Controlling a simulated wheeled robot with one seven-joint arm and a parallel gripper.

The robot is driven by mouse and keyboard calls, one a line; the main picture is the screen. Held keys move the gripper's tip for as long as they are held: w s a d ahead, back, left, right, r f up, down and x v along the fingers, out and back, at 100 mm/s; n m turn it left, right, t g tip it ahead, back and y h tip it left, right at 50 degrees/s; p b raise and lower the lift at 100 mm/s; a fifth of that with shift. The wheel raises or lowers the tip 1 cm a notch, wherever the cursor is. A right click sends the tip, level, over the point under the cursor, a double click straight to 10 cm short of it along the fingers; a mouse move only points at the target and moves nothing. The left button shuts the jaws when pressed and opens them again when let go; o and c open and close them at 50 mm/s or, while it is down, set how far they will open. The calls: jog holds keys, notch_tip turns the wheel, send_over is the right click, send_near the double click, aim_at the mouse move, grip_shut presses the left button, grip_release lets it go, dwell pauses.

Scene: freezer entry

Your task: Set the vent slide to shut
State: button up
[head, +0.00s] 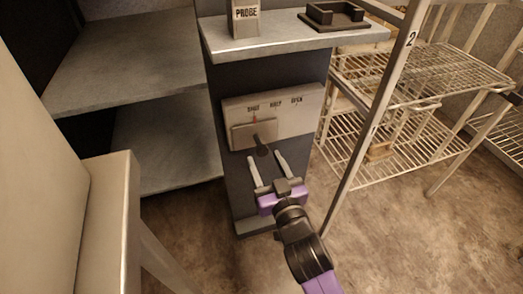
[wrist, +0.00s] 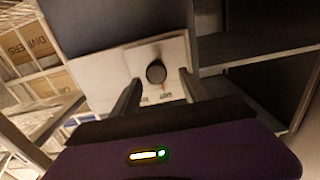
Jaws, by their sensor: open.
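The vent panel (head: 300,105) is a pale plate on the dark column, lettered SHUT, apparently HALF, and OPEN from left to right. Its slide (head: 240,138) is at the left end, with a red mark beneath SHUT. A dark round knob (head: 262,150) sticks out of the slide. My gripper (head: 265,156) is open and empty in front of the panel, fingers pointing up at the knob. In the wrist view the knob (wrist: 156,72) shows beyond and between the two fingertips, with no clear contact. The panel (wrist: 110,75) appears upside down there.
Above the panel is a shelf (head: 285,42) with a PROBE block (head: 245,18) and a dark tray (head: 333,17). A wire rack (head: 425,85) with an upright post marked 2 stands close on the right. Grey shelves (head: 130,75) are at left.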

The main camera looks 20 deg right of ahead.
jog(key=s, duration=0.3)
jog(key=shift+s, duration=0.1)
dwell(0.5)
